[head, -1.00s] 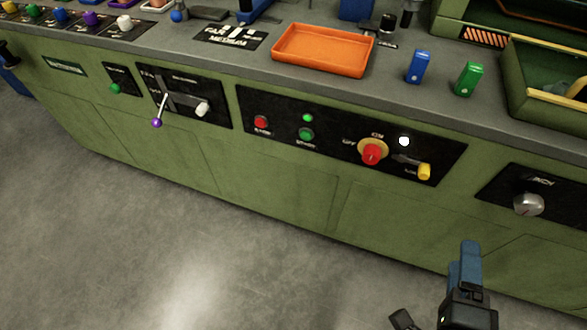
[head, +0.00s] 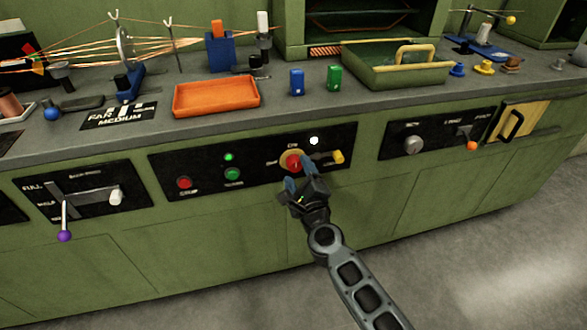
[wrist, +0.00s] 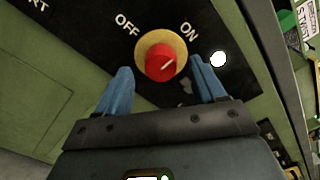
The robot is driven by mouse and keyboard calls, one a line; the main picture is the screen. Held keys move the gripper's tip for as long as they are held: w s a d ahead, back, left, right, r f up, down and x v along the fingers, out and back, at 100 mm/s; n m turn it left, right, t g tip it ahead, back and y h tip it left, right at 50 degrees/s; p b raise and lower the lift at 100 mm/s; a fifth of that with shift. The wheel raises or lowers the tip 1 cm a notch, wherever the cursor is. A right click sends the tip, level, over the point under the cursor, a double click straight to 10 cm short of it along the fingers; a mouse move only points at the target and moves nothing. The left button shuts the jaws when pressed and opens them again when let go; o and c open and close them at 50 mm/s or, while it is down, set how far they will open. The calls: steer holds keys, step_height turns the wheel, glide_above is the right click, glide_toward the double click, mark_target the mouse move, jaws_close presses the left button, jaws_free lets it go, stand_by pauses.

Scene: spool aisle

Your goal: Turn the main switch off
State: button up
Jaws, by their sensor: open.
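The main switch (head: 293,162) is a red round knob on a yellow disc, set in a black panel on the green cabinet front. In the wrist view the red knob (wrist: 161,63) has a white pointer line slanting up toward the "ON" label (wrist: 189,31); the "OFF" label (wrist: 126,25) is on the left. My gripper (head: 299,180) is right in front of the switch. In the wrist view its blue fingers (wrist: 160,85) are open, one on each side of and below the knob, with gaps to it. A white lamp (wrist: 218,59) is lit beside the right finger.
Red (head: 184,183) and green (head: 232,174) buttons and a lit green lamp (head: 228,157) are left of the switch. An orange tray (head: 216,97) stands on the counter above.

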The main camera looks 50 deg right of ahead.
steer(key=shift+x, duration=1.15)
steer(key=shift+d, duration=0.1)
steer(key=shift+c, duration=0.4)
steer(key=c, duration=1)
